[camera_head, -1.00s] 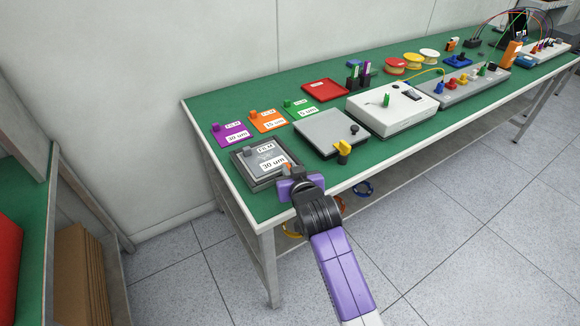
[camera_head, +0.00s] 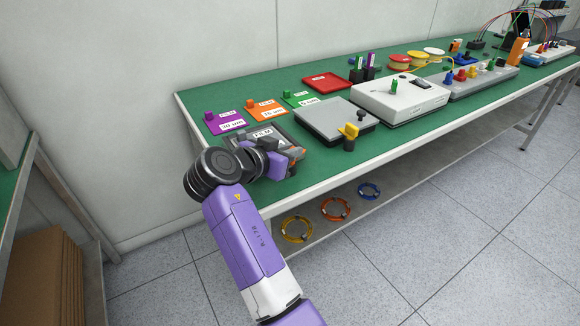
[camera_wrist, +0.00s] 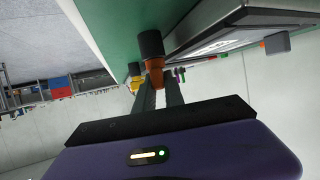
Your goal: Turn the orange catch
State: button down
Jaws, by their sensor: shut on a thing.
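The orange catch (camera_wrist: 154,70) sits against a dark round post (camera_wrist: 151,43) beside the grey frame in the wrist view. My gripper (camera_wrist: 158,86) is shut on it, with one dark finger on either side. In the head view a bit of the orange catch (camera_head: 299,150) shows at the gripper's tip (camera_head: 292,155), by the right side of the grey film frame (camera_head: 284,134). My wrist hides much of that frame and of the catch.
A yellow catch (camera_head: 350,131) on a black post stands by the grey plate (camera_head: 330,118) just right of my gripper. Purple (camera_head: 222,118) and orange (camera_head: 265,106) cards lie behind the frame. A white box (camera_head: 400,98) stands farther right. Cable rings lie on the lower shelf (camera_head: 318,222).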

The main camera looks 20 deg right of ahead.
jog(key=shift+f+m+g+h+b, duration=0.15)
jog(key=shift+m+g+h+b, duration=0.55)
jog(key=shift+m+g+b, duration=0.8)
jog(key=shift+b, duration=0.3)
jog(key=c, duration=1.4)
grip_release()
jog(key=shift+c, duration=0.2)
jog(key=v, duration=0.7)
jog(key=shift+s+a+p, duration=0.15)
jog(key=shift+a+p, duration=0.2)
jog(key=shift+a, duration=0.1)
